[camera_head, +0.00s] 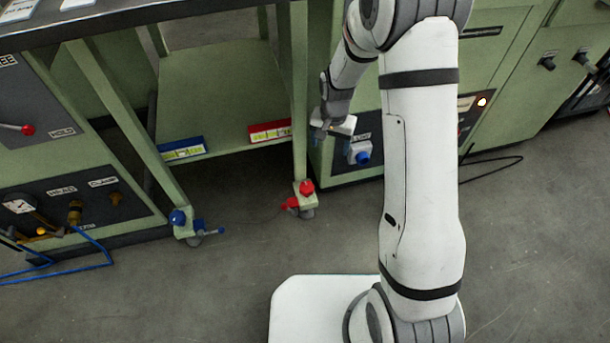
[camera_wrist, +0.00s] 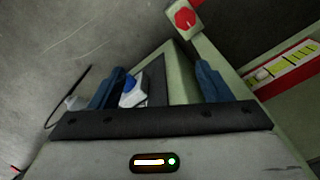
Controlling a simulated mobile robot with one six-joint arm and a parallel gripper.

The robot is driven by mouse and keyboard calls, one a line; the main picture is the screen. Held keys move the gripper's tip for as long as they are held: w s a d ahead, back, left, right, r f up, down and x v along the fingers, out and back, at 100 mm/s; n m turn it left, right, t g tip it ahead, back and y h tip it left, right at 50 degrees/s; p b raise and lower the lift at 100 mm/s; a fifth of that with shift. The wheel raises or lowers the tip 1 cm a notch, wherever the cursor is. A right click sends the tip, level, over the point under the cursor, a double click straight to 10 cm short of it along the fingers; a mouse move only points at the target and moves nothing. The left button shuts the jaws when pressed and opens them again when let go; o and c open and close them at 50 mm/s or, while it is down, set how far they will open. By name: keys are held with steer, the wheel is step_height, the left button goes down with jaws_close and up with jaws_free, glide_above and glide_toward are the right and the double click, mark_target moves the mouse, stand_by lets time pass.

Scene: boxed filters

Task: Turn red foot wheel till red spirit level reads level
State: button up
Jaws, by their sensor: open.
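The red foot wheel (camera_head: 306,187) sits on the foot of the right-hand bench leg, with a red lever (camera_head: 289,204) beside it. In the wrist view the red wheel (camera_wrist: 185,18) is at the top, beyond the fingers. The red spirit level (camera_head: 269,132) is on the lower shelf's front edge; it also shows in the wrist view (camera_wrist: 283,69) at right, with a yellow vial. Its bubble is too small to read. My gripper (camera_head: 332,142) is open and empty, above and to the right of the wheel, apart from it. Its blue fingers (camera_wrist: 158,78) are spread.
A blue foot wheel (camera_head: 178,217) and a blue spirit level (camera_head: 182,150) are at the left leg and shelf. A pale box with a blue button (camera_head: 359,153) is on the cabinet near my gripper. Open floor lies before the red foot.

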steer(key=m+p, duration=0.2)
glide_above(307, 187)
steer(key=d, duration=0.1)
step_height(307, 187, down, 13)
steer(key=f, duration=0.4)
steer(key=f+b, duration=0.1)
steer(key=f, duration=0.4)
steer(key=a+f, duration=0.1)
steer(key=f, duration=0.3)
steer(key=shift+f+b, duration=0.25)
steer(key=shift+b, duration=0.15)
steer(key=shift+c, duration=0.5)
